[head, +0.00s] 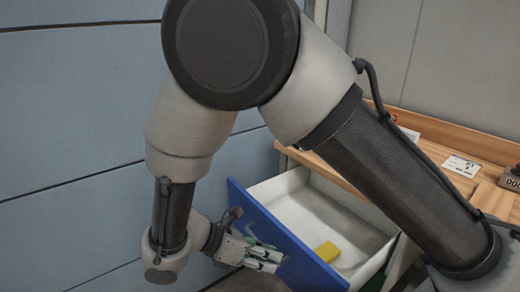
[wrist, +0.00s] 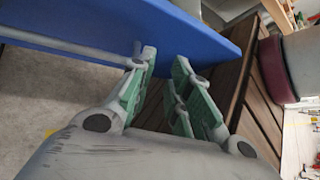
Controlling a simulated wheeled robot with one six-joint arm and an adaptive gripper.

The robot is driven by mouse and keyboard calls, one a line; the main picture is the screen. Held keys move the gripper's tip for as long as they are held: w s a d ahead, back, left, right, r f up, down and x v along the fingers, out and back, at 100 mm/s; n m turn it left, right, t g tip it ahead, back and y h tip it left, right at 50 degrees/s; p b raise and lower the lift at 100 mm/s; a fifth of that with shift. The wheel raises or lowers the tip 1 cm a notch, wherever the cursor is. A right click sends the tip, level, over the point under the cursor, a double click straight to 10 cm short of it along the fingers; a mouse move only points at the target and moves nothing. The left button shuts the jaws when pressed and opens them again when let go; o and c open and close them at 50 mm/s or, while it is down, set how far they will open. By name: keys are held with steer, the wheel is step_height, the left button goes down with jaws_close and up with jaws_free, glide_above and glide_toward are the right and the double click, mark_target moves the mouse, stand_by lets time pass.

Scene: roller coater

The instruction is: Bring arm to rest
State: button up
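My gripper (head: 265,257) is at the lower middle of the head view, just in front of the blue drawer front (head: 283,238). In the wrist view, its two green-padded fingers (wrist: 165,82) stand apart with an empty gap between them. They point at the blue drawer front (wrist: 200,30). A grey bar handle (wrist: 75,48) on that front runs from the left edge to beside the left finger. I cannot tell whether the finger touches it. My arm is bent, its links across the middle and right of the head view.
The white drawer (head: 300,203) is pulled open, with a yellow block (head: 327,251) inside. A wooden worktop (head: 430,150) with a card (head: 461,166) and a dark counter device (head: 512,180) lies to the right. A blue-grey wall (head: 70,130) is at the left.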

steer(key=w+d+r+m+g+y, duration=0.1)
steer(key=d+r+m, duration=0.2)
steer(key=w+d+r+m+g+y, duration=0.1)
steer(key=d+r+m+y, duration=0.1)
steer(key=d+r+m, duration=0.1)
steer(key=w+d+r+m+g+y, duration=0.1)
steer(key=d+r+m, duration=0.2)
steer(key=r+m, duration=0.1)
steer(key=shift+w+y, duration=0.15)
steer(key=shift+y, duration=0.15)
steer(key=s+d+r+m+t+y, duration=0.2)
steer(key=d+r+m, duration=0.5)
steer(key=d, duration=0.6)
steer(key=s+d+r+m+t+y, duration=0.3)
steer(key=d+r+m, duration=0.5)
steer(key=d, duration=0.5)
step_height(320, 180, up, 2)
steer(key=shift+s+t+y, duration=0.25)
steer(key=shift+t+y, duration=0.05)
steer(key=shift+y, duration=0.1)
